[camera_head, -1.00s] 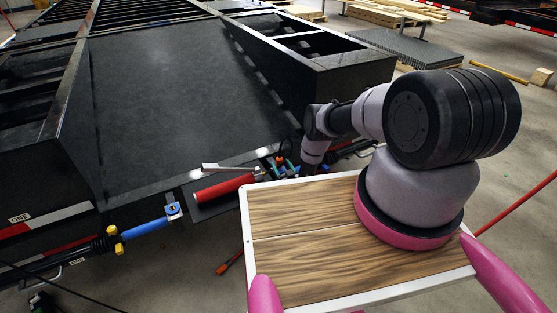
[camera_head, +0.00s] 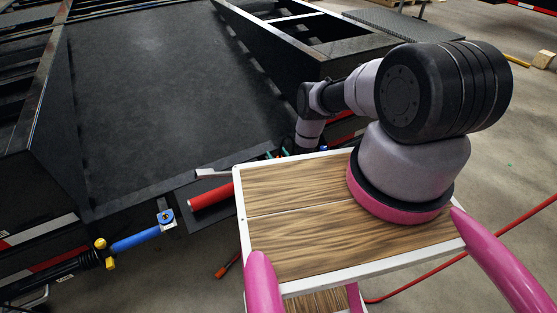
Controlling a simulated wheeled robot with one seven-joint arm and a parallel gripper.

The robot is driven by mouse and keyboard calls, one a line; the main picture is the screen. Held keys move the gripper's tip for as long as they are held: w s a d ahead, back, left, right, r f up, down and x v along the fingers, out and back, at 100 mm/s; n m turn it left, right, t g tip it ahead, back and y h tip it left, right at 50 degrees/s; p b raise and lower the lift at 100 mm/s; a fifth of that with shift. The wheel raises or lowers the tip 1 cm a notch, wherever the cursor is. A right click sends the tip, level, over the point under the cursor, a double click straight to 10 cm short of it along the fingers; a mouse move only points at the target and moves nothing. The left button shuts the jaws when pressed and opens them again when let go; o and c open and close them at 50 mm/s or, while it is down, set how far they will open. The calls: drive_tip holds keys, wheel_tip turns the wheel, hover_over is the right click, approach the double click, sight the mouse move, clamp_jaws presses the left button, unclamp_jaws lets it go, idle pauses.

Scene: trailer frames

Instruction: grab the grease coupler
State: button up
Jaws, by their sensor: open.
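A red cylinder (camera_head: 211,196) with a pale lever (camera_head: 211,174) lies on a dark plate at the trailer's near edge, and looks like a grease gun. I cannot make out a separate grease coupler. Small coloured items (camera_head: 283,152) show just past the wood-grained top, mostly hidden. My arm reaches forward over that top and its wrist (camera_head: 309,132) bends down beyond the far edge, close to these items. My gripper is hidden below the wrist, behind the top.
The black trailer deck (camera_head: 170,95) fills the upper left, with a raised frame (camera_head: 320,50) at its right. A blue and black strap or cylinder (camera_head: 140,239) with yellow fittings is at lower left. A red hose (camera_head: 500,235) crosses the floor at right.

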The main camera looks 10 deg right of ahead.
clamp_jaws()
drive_tip(key=shift+r, duration=0.1)
